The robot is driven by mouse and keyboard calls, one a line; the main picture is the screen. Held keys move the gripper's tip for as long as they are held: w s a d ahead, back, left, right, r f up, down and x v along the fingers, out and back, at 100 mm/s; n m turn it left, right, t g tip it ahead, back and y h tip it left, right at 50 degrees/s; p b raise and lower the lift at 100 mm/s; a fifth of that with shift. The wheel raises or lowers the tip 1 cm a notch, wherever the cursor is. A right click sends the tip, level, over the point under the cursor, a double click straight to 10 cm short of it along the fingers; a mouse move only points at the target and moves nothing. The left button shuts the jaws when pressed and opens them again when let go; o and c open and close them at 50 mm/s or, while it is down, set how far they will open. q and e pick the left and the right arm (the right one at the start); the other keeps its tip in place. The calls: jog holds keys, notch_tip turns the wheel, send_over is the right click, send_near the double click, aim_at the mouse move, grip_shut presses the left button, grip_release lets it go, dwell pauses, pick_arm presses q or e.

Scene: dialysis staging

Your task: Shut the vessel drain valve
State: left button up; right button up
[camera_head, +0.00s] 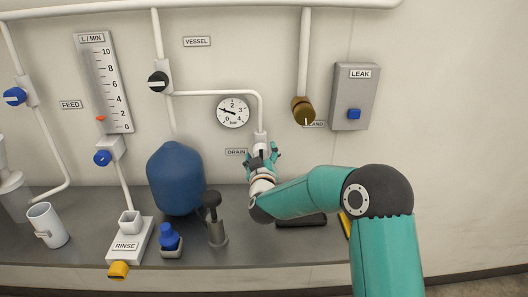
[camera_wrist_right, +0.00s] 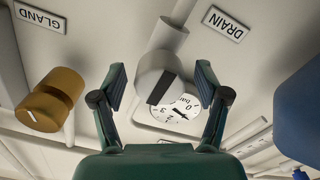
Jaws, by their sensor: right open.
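The drain valve shows in the wrist view as a pale, rounded body (camera_wrist_right: 157,66) with a dark flat face, beside the DRAIN label (camera_wrist_right: 225,24). In the head view the DRAIN label (camera_head: 236,152) is on the wall under the gauge, and the valve at the end of the pipe (camera_head: 261,137) is mostly hidden behind my gripper. My right gripper (camera_head: 263,153) is open in front of it. In the wrist view its two fingers (camera_wrist_right: 161,78) stand apart on either side of the valve, with no clear contact. How the handle is turned is hard to tell. My left gripper is not in view.
The pressure gauge (camera_head: 233,112) is just above. A brown gland knob (camera_head: 302,110) and the LEAK box (camera_head: 354,97) are to the right. A blue vessel (camera_head: 175,180) and a dark-topped post (camera_head: 216,222) stand left on the grey counter. A dark flat object (camera_head: 302,220) lies below my arm.

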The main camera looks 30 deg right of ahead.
jog(key=c, duration=1.2)
jog(key=shift+o, duration=0.2)
jog(key=shift+d, duration=0.3)
jog(key=shift+a, duration=0.2)
jog(key=shift+f+m+b, duration=0.2)
jog(key=shift+m+b, duration=0.5)
jog(key=shift+b, duration=0.45)
jog(key=m+b, duration=0.6)
jog(key=b, duration=0.2)
jog(key=shift+w+a+f+m, duration=0.1)
jog(key=shift+m, duration=0.3)
jog(key=m+b, duration=0.4)
jog(key=m, duration=0.1)
jog(key=shift+m+b, duration=1.55)
jog(key=shift+m, duration=0.95)
